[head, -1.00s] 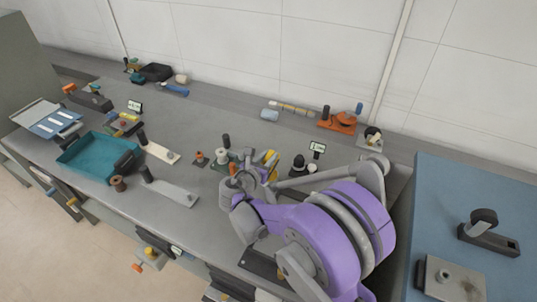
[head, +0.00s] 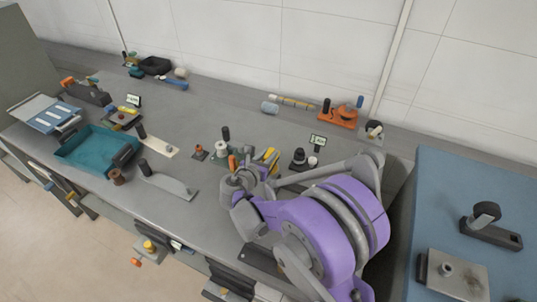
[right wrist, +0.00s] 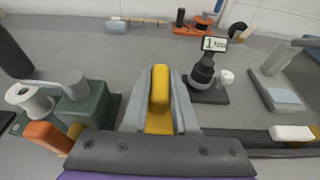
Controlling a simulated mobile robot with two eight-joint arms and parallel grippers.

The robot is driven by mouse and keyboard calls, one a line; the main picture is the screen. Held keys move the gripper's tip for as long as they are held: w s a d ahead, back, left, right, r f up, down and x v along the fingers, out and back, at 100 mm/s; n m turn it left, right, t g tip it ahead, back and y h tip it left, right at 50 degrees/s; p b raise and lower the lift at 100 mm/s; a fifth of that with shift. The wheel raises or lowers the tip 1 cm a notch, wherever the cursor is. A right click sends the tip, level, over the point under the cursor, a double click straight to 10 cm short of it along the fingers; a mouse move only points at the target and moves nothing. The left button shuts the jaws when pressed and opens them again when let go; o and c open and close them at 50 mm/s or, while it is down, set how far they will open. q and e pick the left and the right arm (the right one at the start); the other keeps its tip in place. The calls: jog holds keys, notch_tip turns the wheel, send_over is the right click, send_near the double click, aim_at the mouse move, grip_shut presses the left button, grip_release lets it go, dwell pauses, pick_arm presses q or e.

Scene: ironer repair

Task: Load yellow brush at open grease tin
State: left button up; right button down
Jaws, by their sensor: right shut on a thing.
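My right gripper (right wrist: 160,105) is shut on a yellow piece, which looks like the yellow brush (right wrist: 160,88). The yellow piece stands up between the grey fingers in the right wrist view; its lower end is hidden. In the head view the yellow piece (head: 270,155) shows at the end of my purple right arm, above the bench. I cannot clearly pick out the open grease tin. A dark round pot (right wrist: 203,72) with a small white-topped piece (right wrist: 225,77) stands by a number sign, ahead and to the right of the gripper. My left gripper is not in view.
A green block (right wrist: 88,105) with a grey knob and an orange-handled piece (right wrist: 47,138) stand close left of the gripper. A teal tray (head: 82,158) lies farther left on the bench. An orange stand (head: 338,117) is at the back. Bench behind the gripper is mostly clear.

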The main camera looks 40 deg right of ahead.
aim_at(269, 153)
jog(key=shift+f+b, duration=0.55)
dwell(1.6)
jog(key=shift+r, duration=0.15)
jog(key=shift+r+p, duration=2.05)
jog(key=shift+r, duration=1.4)
